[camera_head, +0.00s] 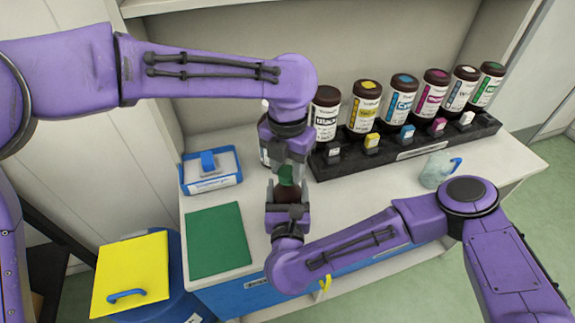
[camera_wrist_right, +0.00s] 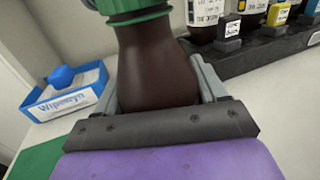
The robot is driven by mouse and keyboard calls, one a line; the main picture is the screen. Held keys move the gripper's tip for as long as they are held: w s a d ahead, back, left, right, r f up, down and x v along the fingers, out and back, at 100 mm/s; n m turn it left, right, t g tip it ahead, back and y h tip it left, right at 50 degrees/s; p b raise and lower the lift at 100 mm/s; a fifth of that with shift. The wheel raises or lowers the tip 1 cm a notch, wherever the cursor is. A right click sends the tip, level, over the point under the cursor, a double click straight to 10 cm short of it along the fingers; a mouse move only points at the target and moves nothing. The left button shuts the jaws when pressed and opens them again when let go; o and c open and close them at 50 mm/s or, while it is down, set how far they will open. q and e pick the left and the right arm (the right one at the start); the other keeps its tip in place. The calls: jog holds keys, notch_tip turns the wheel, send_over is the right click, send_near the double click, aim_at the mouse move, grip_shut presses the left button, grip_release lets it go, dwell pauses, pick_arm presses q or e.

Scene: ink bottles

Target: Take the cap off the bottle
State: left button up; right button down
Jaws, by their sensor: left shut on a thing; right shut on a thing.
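A dark brown bottle (camera_head: 288,194) with a green cap (camera_head: 287,174) is upright above the white counter, near the middle of the head view. My right gripper (camera_head: 287,205) is shut around the bottle's body from the front. The right wrist view shows the brown body (camera_wrist_right: 155,70) between the fingers and green parts (camera_wrist_right: 140,25) at its neck. My left gripper (camera_head: 287,165) points down from above and is shut on the green cap. The cap is at the bottle's top; I cannot tell whether it is loose. The cap's upper part is partly hidden by the left fingers.
A black rack (camera_head: 405,150) with several ink bottles and small coloured blocks stands at the back right. A blue-and-white wipes box (camera_head: 211,172) and a green mat (camera_head: 217,240) lie left. A mug (camera_head: 436,171) stands right. A yellow-lidded bin (camera_head: 131,272) stands below left.

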pick_arm(q)
jog(key=n, duration=0.7)
jog(key=shift+n, duration=0.3)
jog(key=n, duration=1.5)
jog(key=shift+r, duration=0.1)
jog(key=n, duration=0.6)
jog(key=shift+n, duration=0.3)
jog(key=n, duration=0.7)
jog(key=shift+n, duration=0.4)
